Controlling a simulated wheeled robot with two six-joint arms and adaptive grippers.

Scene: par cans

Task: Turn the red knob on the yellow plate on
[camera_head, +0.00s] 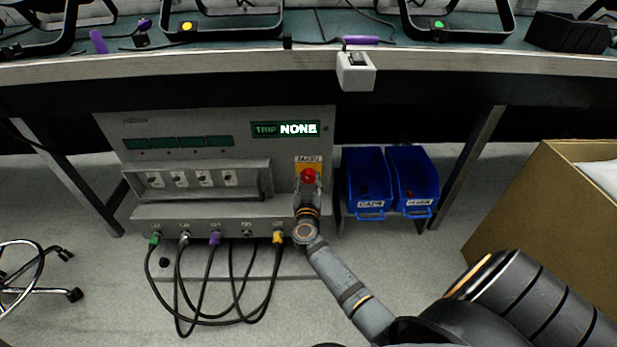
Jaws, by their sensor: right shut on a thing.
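The red knob (309,175) sits on the yellow plate (309,163) at the right side of a grey control panel (220,120). My right gripper (308,186) reaches up from below and is shut on the red knob. The gripper covers the knob's lower part and the lower part of the plate, so the knob's turned position cannot be told. A green display (292,129) above the plate reads "TRIP NONE". My left gripper is not in view.
Several cables (205,285) hang from sockets along the panel's bottom edge. Two blue bins (368,180) are close to the panel's right. A cardboard box (550,205) stands at right. The worktop edge (200,67) runs above, with a white switch box (356,72) on it.

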